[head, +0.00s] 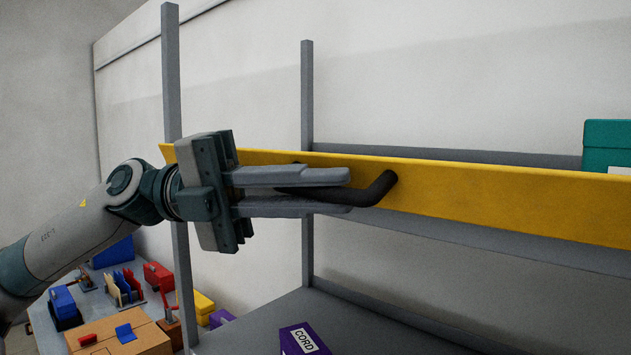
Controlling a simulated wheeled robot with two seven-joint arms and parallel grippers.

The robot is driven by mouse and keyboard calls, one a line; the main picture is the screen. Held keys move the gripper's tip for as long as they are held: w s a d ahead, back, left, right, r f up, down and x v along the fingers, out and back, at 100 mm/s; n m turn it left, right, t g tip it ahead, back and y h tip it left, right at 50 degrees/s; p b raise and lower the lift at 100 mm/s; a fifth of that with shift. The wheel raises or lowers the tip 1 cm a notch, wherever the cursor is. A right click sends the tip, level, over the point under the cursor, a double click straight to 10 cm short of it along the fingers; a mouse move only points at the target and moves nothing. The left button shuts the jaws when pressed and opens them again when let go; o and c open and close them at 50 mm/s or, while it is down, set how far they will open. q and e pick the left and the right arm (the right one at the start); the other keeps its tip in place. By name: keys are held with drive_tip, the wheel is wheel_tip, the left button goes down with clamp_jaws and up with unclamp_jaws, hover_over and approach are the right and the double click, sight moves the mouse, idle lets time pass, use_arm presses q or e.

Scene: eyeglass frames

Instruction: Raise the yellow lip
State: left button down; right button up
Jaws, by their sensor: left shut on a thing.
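The yellow lip (480,192) is a long flat board along the front of a grey shelf rack, running from the left post past the right edge of the head view. A black bent handle (378,189) stands out from its face. My left gripper (348,192) comes in from the left, with its fingers above and below the handle, and is shut on it. The fingers hide part of the handle and of the lip. My right gripper is not in view.
Grey posts (307,90) stand at the rack's left end. A teal box (607,146) sits behind the lip at right. A purple box labelled CORD (304,340) is on the lower shelf (365,325). A cluttered table with a cardboard box (140,337) is at lower left.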

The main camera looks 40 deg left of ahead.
use_arm(q)
drive_tip(key=shift+w+r+n+p, duration=0.3)
drive_tip(key=shift+r+n+p, duration=0.2)
drive_tip(key=shift+n+p, duration=0.3)
drive_tip(key=shift+w+r+n+y+p, duration=0.25)
drive_tip(key=shift+n+y, duration=0.1)
drive_tip(key=shift+n, duration=0.3)
drive_tip(key=shift+w+r+n+y+p, duration=0.25)
drive_tip(key=shift+n+y, duration=0.1)
drive_tip(key=shift+n, duration=0.3)
drive_tip(key=c, duration=1.8)
unclamp_jaws()
drive_tip(key=shift+o, duration=0.2)
drive_tip(key=shift+s, duration=0.1)
